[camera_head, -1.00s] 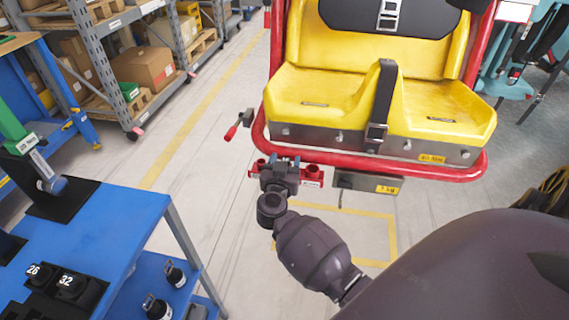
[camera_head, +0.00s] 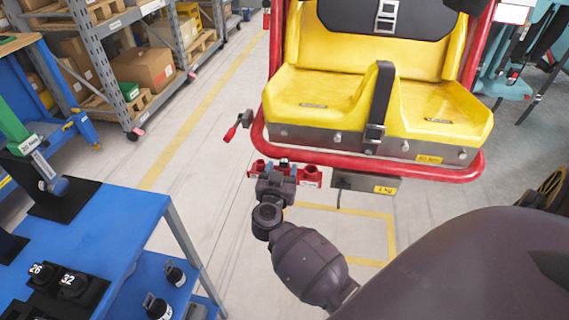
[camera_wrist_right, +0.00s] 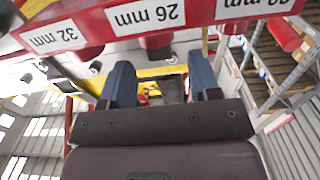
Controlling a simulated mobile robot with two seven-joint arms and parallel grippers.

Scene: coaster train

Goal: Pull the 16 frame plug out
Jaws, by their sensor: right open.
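A red bar (camera_head: 312,182) with round red holders sits below the front of the yellow seat. My right gripper (camera_head: 281,168) is open at the bar's near side, its two bluish fingers pointing at it. A small dark piece (camera_head: 284,160) shows at the bar between the fingertips; I cannot tell whether it is a plug. In the right wrist view the bar (camera_wrist_right: 205,12) crosses the top, with upside-down labels "32 mm" and "26 mm" and a third cut off. The open fingers (camera_wrist_right: 163,80) have nothing gripped between them. No plug marked 16 is readable. My left gripper is not in view.
A yellow double seat (camera_head: 315,90) in a red tube frame stands above the bar, with a "1 kg" box (camera_head: 350,181) to its right. A blue table (camera_head: 120,225) at left carries black pieces marked 26 and 32 (camera_head: 72,284). Floor between is clear.

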